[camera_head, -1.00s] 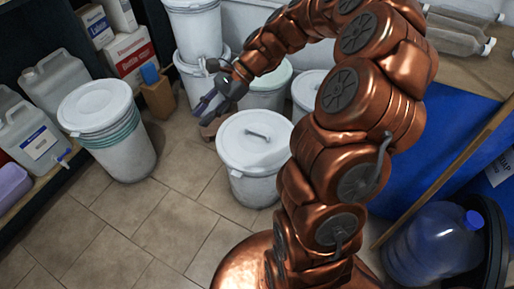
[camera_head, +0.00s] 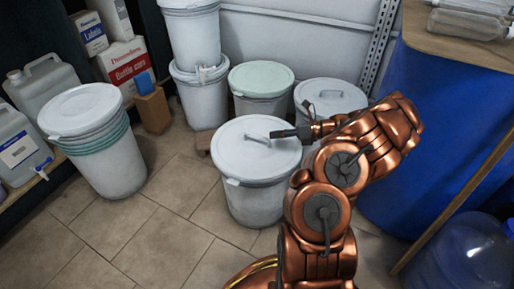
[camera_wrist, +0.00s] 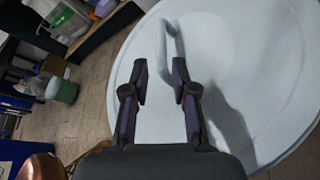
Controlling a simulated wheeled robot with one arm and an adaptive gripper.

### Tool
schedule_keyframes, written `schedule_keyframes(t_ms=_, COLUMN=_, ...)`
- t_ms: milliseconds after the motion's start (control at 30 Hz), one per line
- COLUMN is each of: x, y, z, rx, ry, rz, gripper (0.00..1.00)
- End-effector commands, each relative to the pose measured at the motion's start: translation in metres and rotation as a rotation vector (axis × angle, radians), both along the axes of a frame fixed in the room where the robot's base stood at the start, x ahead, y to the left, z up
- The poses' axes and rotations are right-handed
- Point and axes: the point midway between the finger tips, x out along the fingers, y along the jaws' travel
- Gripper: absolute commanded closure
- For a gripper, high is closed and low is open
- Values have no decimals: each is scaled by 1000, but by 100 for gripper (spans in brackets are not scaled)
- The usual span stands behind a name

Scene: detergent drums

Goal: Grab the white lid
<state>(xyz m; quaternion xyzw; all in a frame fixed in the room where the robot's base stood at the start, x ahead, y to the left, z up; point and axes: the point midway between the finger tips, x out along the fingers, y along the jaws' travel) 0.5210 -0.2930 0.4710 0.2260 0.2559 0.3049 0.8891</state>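The white lid (camera_head: 240,163) sits on a white drum (camera_head: 256,204) in the middle of the head view. It has a bar handle (camera_head: 257,140) on top. In the wrist view the lid (camera_wrist: 255,50) fills the right side, and its handle (camera_wrist: 172,38) stands just ahead of the fingertips, closer to the right one. My gripper (camera_head: 276,134) reaches in from the right, at the right end of the handle. Whether a finger touches the handle, I cannot tell.
A lidded drum (camera_head: 82,110) stands at the left. A pale green-lidded drum (camera_head: 261,79) and a grey-lidded drum (camera_head: 331,95) stand close behind. Stacked drums (camera_head: 195,40) are at the back. A blue barrel (camera_head: 430,120) is at the right. Front-left floor is clear.

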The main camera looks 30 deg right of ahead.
Motion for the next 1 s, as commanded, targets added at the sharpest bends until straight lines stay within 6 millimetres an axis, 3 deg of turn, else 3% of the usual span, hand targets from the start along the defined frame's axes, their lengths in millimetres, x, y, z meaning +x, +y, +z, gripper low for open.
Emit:
schedule_keyframes(t_ms=733, x=49, y=46, z=-27, rx=-1, ry=-2, rz=5, gripper=73)
schedule_keyframes(t_ms=1000, x=52, y=47, z=-26, rx=-2, ry=-1, rz=3, gripper=73)
